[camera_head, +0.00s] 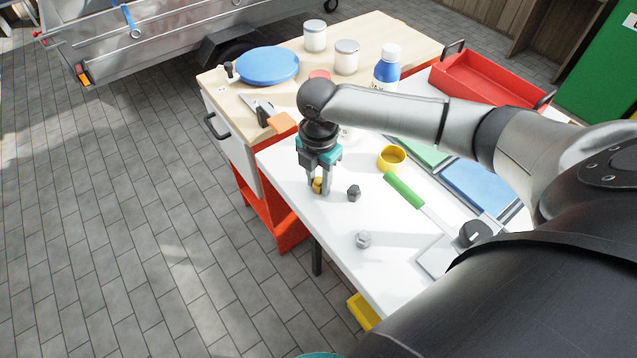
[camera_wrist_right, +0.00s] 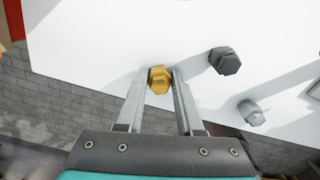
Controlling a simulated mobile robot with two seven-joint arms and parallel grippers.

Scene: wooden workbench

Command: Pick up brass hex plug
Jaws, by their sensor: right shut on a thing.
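The brass hex plug (camera_head: 318,185) is small and gold-coloured, near the left edge of the white tabletop. It also shows in the right wrist view (camera_wrist_right: 160,80). My right gripper (camera_head: 319,188) reaches down over it and is shut on it, one finger on each side. In the right wrist view the plug sits between the fingertips (camera_wrist_right: 160,88). I cannot tell whether it still touches the table. My left gripper is not in view.
A dark hex plug (camera_head: 354,193) stands close to the right of my gripper, and a grey one (camera_head: 363,239) lies nearer. A yellow ring (camera_head: 391,158), a green-handled tool (camera_head: 404,190) and a red tray (camera_head: 490,82) are farther right. The white table (camera_head: 330,262) has bare room in front.

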